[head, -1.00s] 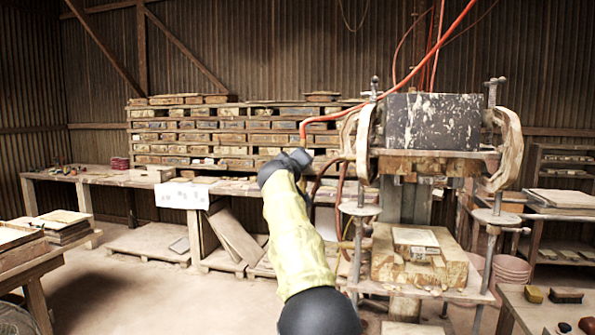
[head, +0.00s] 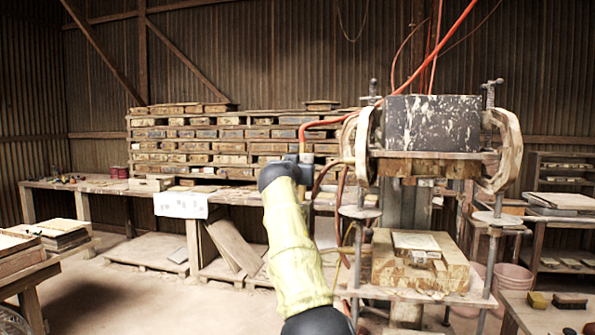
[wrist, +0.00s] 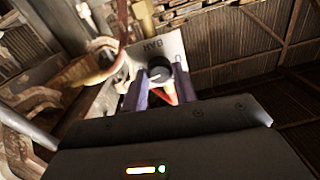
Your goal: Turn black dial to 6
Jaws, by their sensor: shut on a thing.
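The black dial (wrist: 159,74) shows in the wrist view, on a light panel (wrist: 172,46) with the marking "BAR". My gripper (wrist: 160,86) has its two fingers on either side of the dial and is shut on it. The numbers around the dial are too small or covered, so its setting cannot be read. In the head view my gripper (head: 303,160) is small, at the end of my yellow-sleeved arm, just left of the press. The dial is hidden there behind my arm and wrist.
The tile press (head: 432,122) with its dark block and curved side arms stands right of my arm. Red and orange hoses (head: 405,82) run close to my gripper. A workbench (head: 105,185) and stacked wooden moulds (head: 210,140) lie behind. Open floor is at the left.

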